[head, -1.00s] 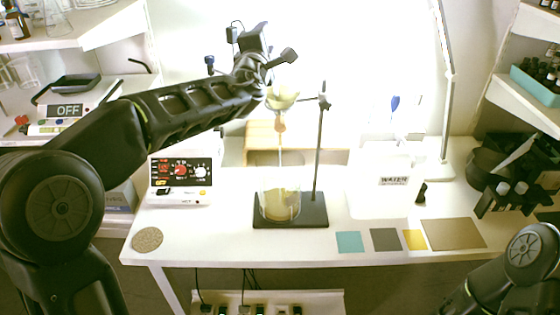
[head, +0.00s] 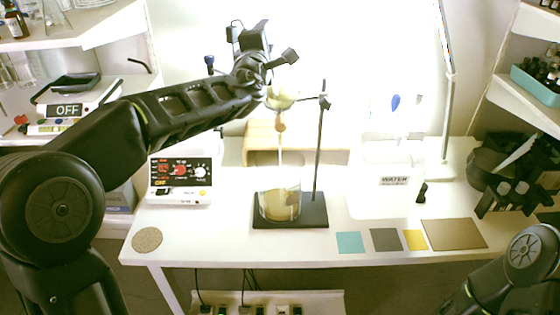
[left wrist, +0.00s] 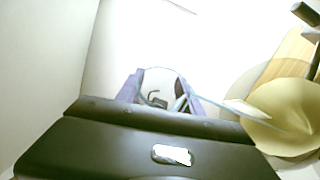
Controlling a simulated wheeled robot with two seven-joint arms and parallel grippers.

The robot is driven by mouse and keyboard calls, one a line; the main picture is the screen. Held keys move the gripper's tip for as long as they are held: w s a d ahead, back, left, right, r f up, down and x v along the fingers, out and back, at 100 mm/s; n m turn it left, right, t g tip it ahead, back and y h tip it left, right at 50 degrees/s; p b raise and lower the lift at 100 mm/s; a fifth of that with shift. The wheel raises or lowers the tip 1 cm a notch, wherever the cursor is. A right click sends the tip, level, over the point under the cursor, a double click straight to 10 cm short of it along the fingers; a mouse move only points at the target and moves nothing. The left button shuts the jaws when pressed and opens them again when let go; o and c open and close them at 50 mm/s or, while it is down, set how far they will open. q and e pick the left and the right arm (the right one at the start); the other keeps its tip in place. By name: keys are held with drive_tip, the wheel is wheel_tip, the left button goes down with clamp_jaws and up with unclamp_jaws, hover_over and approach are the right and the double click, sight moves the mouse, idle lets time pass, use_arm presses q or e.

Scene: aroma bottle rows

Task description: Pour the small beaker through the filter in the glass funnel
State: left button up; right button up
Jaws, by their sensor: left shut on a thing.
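My left gripper (head: 264,55) is above the filter stand, its fingers partly hidden by the wrist in the head view. In the left wrist view it is shut on the small clear beaker (left wrist: 158,78), which looks nearly empty. A thin pale line runs from beside the beaker toward the funnel; I cannot tell if it is a rod or a stream. The glass funnel (head: 282,100) hangs in the stand's clamp, and its yellowish filter (left wrist: 290,108) shows at the right of the wrist view. A larger beaker (head: 280,205) with yellowish liquid stands beneath the funnel.
The stand's rod (head: 319,150) rises from a dark base (head: 318,216). A control box (head: 181,180) is on the left of the table and a WATER container (head: 394,180) is behind the coloured squares. The front left is mostly clear.

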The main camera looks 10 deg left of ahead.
use_arm(q)
drive_tip(key=shift+d+r+m+t+b, duration=0.15)
drive_tip(key=shift+r+m+t+b, duration=0.1)
drive_tip(key=shift+m+b, duration=0.3)
drive_tip(key=shift+d+r+m+t+b, duration=0.1)
drive_tip(key=shift+m+t+b, duration=0.15)
drive_tip(key=shift+m+b, duration=0.3)
idle(3.5)
idle(0.7)
drive_tip(key=n+p, duration=0.1)
drive_tip(key=a+f+n+g+p, duration=0.1)
drive_tip(key=n, duration=0.1)
drive_tip(key=shift+w, duration=0.1)
idle(0.3)
drive_tip(key=n+p, duration=0.1)
drive_tip(key=a+f+n+g+p, duration=0.1)
drive_tip(key=n, duration=0.1)
drive_tip(key=f+n+g+p, duration=0.1)
drive_tip(key=n+p, duration=0.1)
drive_tip(key=shift+w+a+f+h, duration=0.15)
drive_tip(key=shift+w+a+h, duration=0.1)
drive_tip(key=shift+h, duration=0.05)
